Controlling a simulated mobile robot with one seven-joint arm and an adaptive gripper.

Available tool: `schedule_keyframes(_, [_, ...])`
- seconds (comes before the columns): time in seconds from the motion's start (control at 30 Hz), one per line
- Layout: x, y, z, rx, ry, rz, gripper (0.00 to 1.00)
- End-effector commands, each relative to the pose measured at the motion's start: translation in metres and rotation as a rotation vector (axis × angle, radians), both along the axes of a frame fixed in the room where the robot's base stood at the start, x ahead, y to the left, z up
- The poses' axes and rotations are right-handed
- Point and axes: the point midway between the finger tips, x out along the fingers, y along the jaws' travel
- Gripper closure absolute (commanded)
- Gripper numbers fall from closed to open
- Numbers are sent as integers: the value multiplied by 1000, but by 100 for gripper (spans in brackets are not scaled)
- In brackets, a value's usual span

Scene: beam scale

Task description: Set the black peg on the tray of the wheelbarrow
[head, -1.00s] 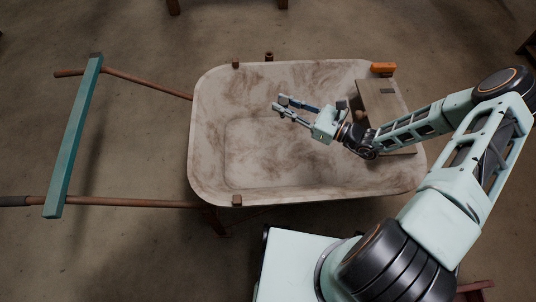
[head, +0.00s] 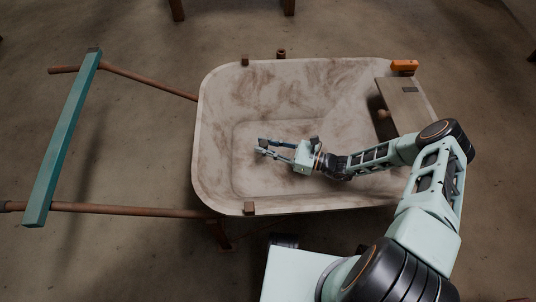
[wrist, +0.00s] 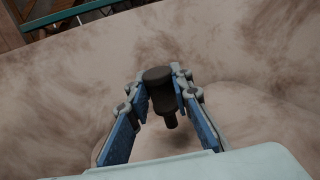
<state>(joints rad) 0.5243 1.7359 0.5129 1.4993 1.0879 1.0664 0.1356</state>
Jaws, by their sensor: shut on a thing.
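The wheelbarrow tray (head: 215,130) is a pale, brown-streaked basin in the middle of the head view. My gripper (head: 262,147) is over the tray's inner floor, left of its middle. In the wrist view my gripper (wrist: 160,98) is shut on the black peg (wrist: 160,85), a dark cylinder with a thinner end. The peg sits between the two blue-padded fingers. The tray's streaked surface fills the space behind it. I cannot tell whether the peg touches the tray. In the head view the peg is too small to make out clearly.
A teal beam (head: 62,140) lies across the wheelbarrow's rusty handles (head: 130,209) at left. A board (head: 405,103) with a knob (head: 383,114) rests over the tray's right end, near an orange block (head: 404,65). Small brown blocks sit on the tray's rim.

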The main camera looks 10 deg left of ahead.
Motion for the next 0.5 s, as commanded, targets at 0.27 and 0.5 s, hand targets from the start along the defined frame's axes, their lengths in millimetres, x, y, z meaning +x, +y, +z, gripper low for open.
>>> schedule_keyframes(0.27, [0, 0, -30, 1, 0, -1, 99])
schedule_keyframes(0.5, [0, 0, -43, 1, -2, 0, 99])
